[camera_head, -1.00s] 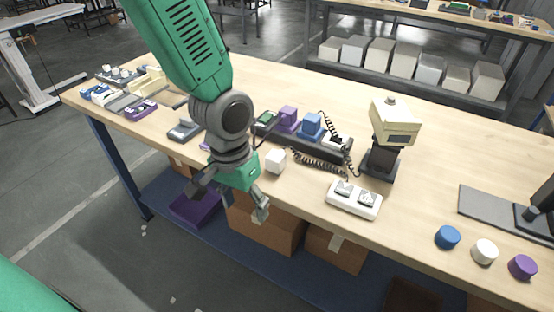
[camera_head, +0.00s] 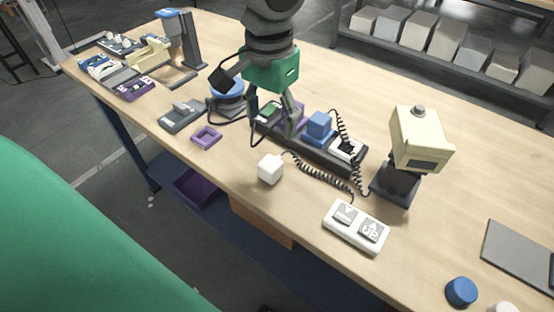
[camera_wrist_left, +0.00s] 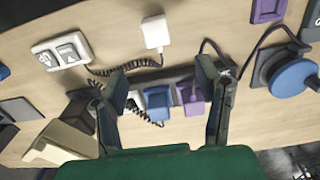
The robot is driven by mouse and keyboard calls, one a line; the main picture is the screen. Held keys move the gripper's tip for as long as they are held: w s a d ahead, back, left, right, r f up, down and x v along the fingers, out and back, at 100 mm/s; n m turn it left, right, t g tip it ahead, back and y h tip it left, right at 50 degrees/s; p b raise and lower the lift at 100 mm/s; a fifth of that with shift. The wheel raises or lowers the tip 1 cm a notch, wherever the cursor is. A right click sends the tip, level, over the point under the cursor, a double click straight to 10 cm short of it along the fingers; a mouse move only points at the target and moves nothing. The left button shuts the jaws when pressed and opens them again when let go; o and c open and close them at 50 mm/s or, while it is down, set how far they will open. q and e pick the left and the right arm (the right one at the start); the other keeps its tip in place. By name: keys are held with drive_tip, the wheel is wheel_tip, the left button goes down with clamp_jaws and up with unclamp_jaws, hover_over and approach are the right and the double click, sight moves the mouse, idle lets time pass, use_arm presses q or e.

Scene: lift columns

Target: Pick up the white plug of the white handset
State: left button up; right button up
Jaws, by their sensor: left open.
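The white plug (camera_head: 270,169) is a small white block lying on the wooden table near its front edge. It also shows at the top of the left wrist view (camera_wrist_left: 156,32). A dark coiled cord runs from it to the white handset (camera_head: 356,228), which has two grey buttons and lies to its right; the handset also shows in the left wrist view (camera_wrist_left: 62,50). My left gripper (camera_head: 256,100) is open and empty above the dark socket strip, behind the plug. Its fingers straddle the strip area in the left wrist view (camera_wrist_left: 163,82). My right gripper is not in view.
The dark socket strip (camera_head: 326,158) holds a blue plug (camera_head: 319,127) and a purple plug (camera_head: 293,113). A cream device on a dark stand (camera_head: 421,138) rises right of it. A purple frame (camera_head: 206,137) and grey cradle (camera_head: 182,116) lie left. Bare table surrounds the white plug.

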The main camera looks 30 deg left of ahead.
sight(271, 163)
use_arm(q)
drive_tip(key=f, duration=0.4)
drive_tip(key=f+b, duration=0.1)
drive_tip(key=f, duration=0.1)
drive_tip(key=shift+s+d+f, duration=0.25)
drive_tip(key=shift+d, duration=0.05)
drive_tip(key=shift+w+d+f, duration=0.1)
drive_tip(key=shift+f, duration=0.2)
drive_tip(key=f, duration=0.1)
drive_tip(key=f+b, duration=0.1)
drive_tip(key=f, duration=0.2)
drive_tip(key=shift+s+a+f, duration=0.3)
drive_tip(key=shift+s+f, duration=0.1)
drive_tip(key=shift+f, duration=0.3)
drive_tip(key=shift+d+r, duration=0.1)
drive_tip(key=shift+c, duration=0.4)
drive_tip(key=c, duration=1.1)
